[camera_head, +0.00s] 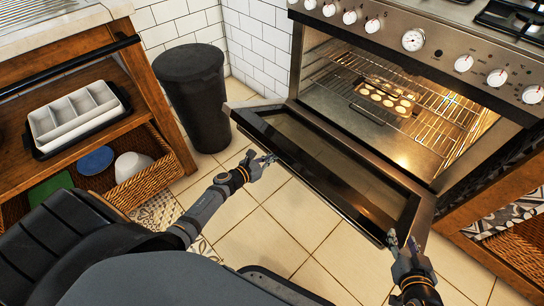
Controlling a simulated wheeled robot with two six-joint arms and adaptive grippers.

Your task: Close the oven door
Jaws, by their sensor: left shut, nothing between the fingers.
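The oven (430,55) stands at the upper right with its cavity lit. Its door (335,165) is folded down, open, with a dark glass panel in a metal frame. The door's free edge faces me, running from upper left to lower right. My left gripper (266,158) is shut and empty beside the left part of this edge; I cannot tell whether it touches. My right gripper (402,239) is at the right end of the edge, its two fingers apart and nothing seen between them. Contact there is unclear.
A muffin tray (386,96) sits on the oven rack (445,112). A black bin (197,98) stands left of the oven. A wooden shelf unit (150,88) holds a white divided tray (75,115) and a wicker basket (150,185). Tiled floor (255,235) is clear below the door.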

